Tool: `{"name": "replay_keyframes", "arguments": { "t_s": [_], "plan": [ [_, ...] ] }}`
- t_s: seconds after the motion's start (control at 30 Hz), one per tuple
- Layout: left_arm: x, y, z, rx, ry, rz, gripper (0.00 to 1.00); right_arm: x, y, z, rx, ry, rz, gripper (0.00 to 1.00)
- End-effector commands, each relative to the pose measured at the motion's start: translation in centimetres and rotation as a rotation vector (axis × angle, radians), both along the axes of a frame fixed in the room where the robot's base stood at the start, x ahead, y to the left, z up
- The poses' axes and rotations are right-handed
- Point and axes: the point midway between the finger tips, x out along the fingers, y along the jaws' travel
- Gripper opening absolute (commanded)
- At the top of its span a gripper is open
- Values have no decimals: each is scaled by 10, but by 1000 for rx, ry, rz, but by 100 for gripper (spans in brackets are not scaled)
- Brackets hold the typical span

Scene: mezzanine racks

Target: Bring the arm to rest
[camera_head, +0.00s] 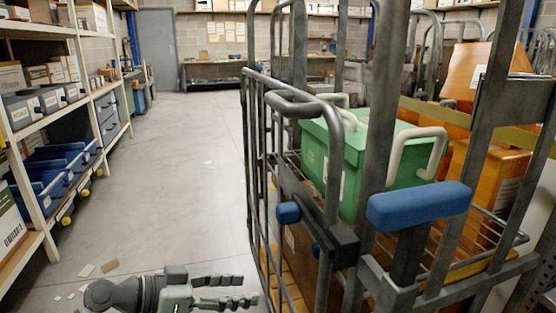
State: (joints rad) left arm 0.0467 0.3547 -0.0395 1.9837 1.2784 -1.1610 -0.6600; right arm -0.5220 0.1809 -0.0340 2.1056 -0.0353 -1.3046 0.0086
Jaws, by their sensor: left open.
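My left gripper (226,292) is low in the head view, at the bottom left of centre. Its two dark fingers point right, apart from each other, with nothing between them. It is over the grey floor, just left of the metal cage trolley (250,150). I cannot tell whether the fingertips touch the cage. My right gripper is not in view.
The cage trolley fills the right side, holding a green box (385,165) with pale handles and orange boxes (495,190). Shelving with blue bins (60,160) stands on the left. The aisle floor (185,150) is mostly clear, with small scraps. A grey door (158,50) is at the back.

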Motion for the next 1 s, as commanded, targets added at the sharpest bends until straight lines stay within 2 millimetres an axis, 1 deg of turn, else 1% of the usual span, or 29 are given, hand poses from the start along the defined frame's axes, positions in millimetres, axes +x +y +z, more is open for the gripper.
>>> {"name": "replay_keyframes", "arguments": {
  "t_s": [0.03,0.07,0.1,0.13,0.17,0.2,0.27,0.3,0.37,0.4,0.5,0.6,0.63,0.73,1.0],
  "plan": [
    [-11,7,-38,58,83,56,50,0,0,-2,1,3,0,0],
    [-16,13,-60,97,131,95,50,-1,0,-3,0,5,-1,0],
    [-25,23,-88,152,189,148,50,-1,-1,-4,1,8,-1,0],
    [-34,31,-108,193,234,189,50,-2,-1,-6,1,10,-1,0],
    [-43,39,-127,233,278,229,50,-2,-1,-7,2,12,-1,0],
    [-57,51,-152,291,334,285,50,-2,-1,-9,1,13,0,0],
    [-80,71,-186,377,411,373,50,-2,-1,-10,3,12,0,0],
    [-96,85,-206,435,459,430,50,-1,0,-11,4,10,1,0],
    [-122,106,-231,517,520,512,50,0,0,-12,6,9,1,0],
    [-138,119,-244,570,554,564,50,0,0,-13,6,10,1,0],
    [-172,147,-264,676,609,672,50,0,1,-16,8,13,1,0],
    [-195,166,-274,748,636,743,50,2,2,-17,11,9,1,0],
    [-199,170,-275,761,640,756,50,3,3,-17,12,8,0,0],
    [-206,177,-277,787,646,782,50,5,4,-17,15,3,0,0],
    [-206,177,-277,789,644,783,50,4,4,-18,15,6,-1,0]
  ]
}}
